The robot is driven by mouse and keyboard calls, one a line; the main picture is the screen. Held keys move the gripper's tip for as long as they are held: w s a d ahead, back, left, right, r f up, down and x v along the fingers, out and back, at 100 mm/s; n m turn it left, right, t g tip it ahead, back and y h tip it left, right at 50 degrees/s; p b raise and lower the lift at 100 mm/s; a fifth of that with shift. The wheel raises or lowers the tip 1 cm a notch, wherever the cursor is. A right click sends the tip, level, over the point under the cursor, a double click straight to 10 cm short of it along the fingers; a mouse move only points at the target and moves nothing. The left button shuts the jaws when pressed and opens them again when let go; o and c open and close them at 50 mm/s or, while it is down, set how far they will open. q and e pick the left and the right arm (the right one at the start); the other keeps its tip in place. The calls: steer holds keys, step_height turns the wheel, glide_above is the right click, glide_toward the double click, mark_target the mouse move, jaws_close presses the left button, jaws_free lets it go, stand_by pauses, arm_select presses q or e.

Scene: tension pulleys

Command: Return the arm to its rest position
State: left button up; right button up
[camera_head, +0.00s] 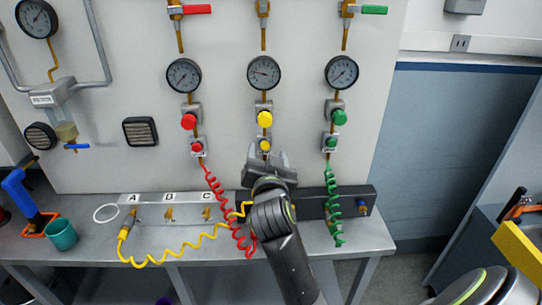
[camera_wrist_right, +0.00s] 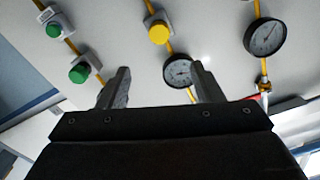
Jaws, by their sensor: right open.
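My right gripper (camera_head: 267,156) is raised in front of the panel, below the middle gauge column with the yellow knob (camera_head: 265,119). In the wrist view the right gripper (camera_wrist_right: 161,82) has its two fingers apart, with nothing between them but the panel and a gauge (camera_wrist_right: 178,73) behind. My right arm reaches up from the bottom and hides part of the bench and hoses. A yellow coiled hose (camera_head: 187,249) runs from port A (camera_head: 131,217) to behind the right gripper. My left gripper is not in view.
A red coiled hose (camera_head: 222,199) and a green coiled hose (camera_head: 332,190) hang from the panel to the bench. A teal cup (camera_head: 62,235), a white ring (camera_head: 106,213) and a blue-handled tool (camera_head: 22,192) are at the left. The bench's right end (camera_head: 374,236) looks clear.

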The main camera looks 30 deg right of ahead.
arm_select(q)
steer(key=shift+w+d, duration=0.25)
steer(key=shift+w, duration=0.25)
